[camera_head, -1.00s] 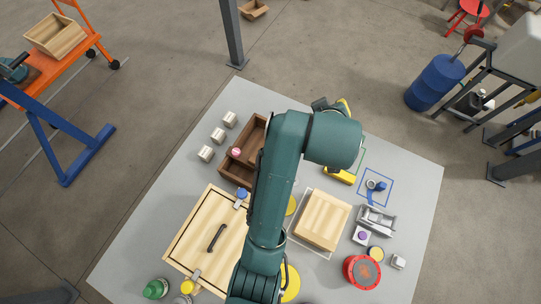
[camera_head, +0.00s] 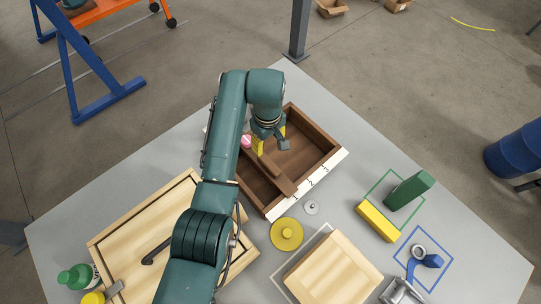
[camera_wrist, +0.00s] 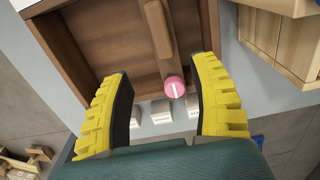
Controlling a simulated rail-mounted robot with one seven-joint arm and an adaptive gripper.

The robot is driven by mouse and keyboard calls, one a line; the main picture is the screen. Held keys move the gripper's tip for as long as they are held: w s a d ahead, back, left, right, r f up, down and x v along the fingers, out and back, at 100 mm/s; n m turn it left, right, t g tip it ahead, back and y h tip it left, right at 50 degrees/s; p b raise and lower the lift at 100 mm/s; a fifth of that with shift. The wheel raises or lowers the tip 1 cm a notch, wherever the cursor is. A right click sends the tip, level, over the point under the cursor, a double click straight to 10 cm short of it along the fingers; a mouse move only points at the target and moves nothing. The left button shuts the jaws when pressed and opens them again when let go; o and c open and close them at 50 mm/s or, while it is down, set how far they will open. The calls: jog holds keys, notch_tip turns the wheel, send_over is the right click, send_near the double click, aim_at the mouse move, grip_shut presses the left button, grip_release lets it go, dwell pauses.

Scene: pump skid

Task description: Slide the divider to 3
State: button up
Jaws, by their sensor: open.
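The brown wooden box (camera_head: 318,132) has a wooden divider (camera_head: 277,172) across it and a white strip (camera_head: 338,160) with numbers along its near right rim. I can read a 2 and a 3. A pink knob (camera_head: 246,141) with a white line sits at the divider's far end. My gripper (camera_head: 270,143) is open and empty over the box. In the wrist view the knob (camera_wrist: 174,87) shows between the spread yellow fingers, nearer the right one; I cannot tell the height gap.
A wooden panel with a black handle (camera_head: 157,250) lies left of the box. A yellow disc (camera_head: 286,234), a grey knob (camera_head: 311,208) and a light wooden block (camera_head: 333,272) are in front. Green (camera_head: 409,190) and yellow (camera_head: 378,221) blocks stand right. White blocks (camera_wrist: 161,112) lie beyond the knob.

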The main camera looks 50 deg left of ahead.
aim_at(269, 163)
notch_tip(269, 163, down, 15)
jog(key=b, duration=0.5)
jog(key=shift+f+b, duration=0.2)
jog(key=shift+b, duration=0.2)
jog(key=shift+d, duration=0.1)
grip_shut()
